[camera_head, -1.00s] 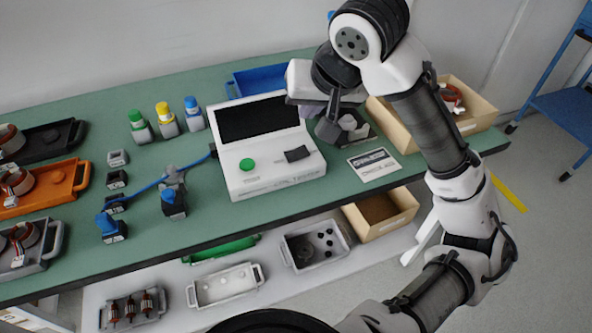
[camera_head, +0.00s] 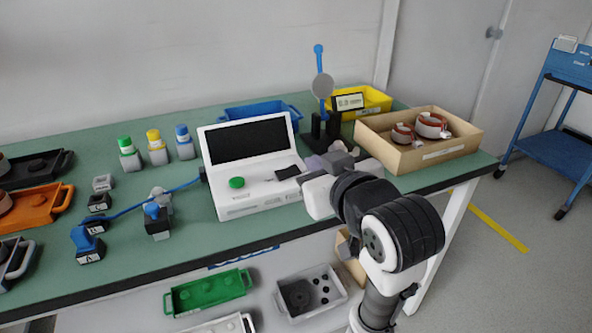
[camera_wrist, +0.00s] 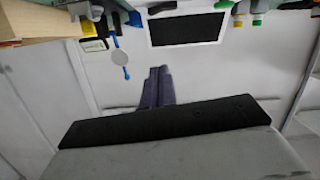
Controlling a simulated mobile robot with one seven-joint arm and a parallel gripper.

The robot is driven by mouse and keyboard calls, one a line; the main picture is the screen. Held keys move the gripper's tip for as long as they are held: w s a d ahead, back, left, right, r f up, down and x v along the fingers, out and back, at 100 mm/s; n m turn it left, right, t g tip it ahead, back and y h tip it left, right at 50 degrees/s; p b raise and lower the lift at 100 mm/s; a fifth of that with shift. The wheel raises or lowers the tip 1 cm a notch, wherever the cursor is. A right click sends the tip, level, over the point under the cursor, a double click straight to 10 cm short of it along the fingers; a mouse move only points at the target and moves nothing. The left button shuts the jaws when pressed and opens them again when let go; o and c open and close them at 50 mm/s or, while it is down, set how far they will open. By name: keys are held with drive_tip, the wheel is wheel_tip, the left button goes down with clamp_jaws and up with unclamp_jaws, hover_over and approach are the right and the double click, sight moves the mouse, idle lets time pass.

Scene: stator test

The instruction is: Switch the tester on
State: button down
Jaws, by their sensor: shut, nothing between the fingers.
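The tester is a white box (camera_head: 262,204) on the green bench, with a raised dark screen (camera_head: 248,139). Its sloped front carries a round green button (camera_head: 236,183) and a small black part (camera_head: 288,172), perhaps a rocker. The dark screen (camera_wrist: 187,30) also shows at the top of the wrist view, which looks inverted. My gripper (camera_head: 318,163) is just right of the tester, partly hidden by my wrist. In the wrist view my gripper's purple-grey fingers (camera_wrist: 158,88) are together with nothing between them. I cannot tell whether they touch the tester.
A wooden box (camera_head: 438,154) with copper-wound rings stands right of my gripper. A stand with a blue post (camera_head: 319,62) and a yellow bin (camera_head: 374,100) are behind. Several coloured-cap bottles (camera_head: 156,150) stand left of the tester. A blue cable (camera_head: 150,197) runs to its left side.

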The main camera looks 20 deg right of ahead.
drive_tip(key=p, duration=0.4)
hover_over(287, 172)
drive_tip(key=s+d, duration=0.1)
drive_tip(key=s, duration=0.2)
drive_tip(key=shift+w+d+f, duration=0.1)
drive_tip(key=shift+w+f, duration=0.05)
drive_tip(key=shift+f, duration=0.45)
drive_tip(key=shift+w+f, duration=0.1)
drive_tip(key=shift+f, duration=0.45)
drive_tip(key=f, duration=0.3)
drive_tip(key=shift+w+d+f, duration=0.1)
drive_tip(key=shift+w+d, duration=0.1)
drive_tip(key=shift+w, duration=0.05)
drive_tip(key=shift+f, duration=0.45)
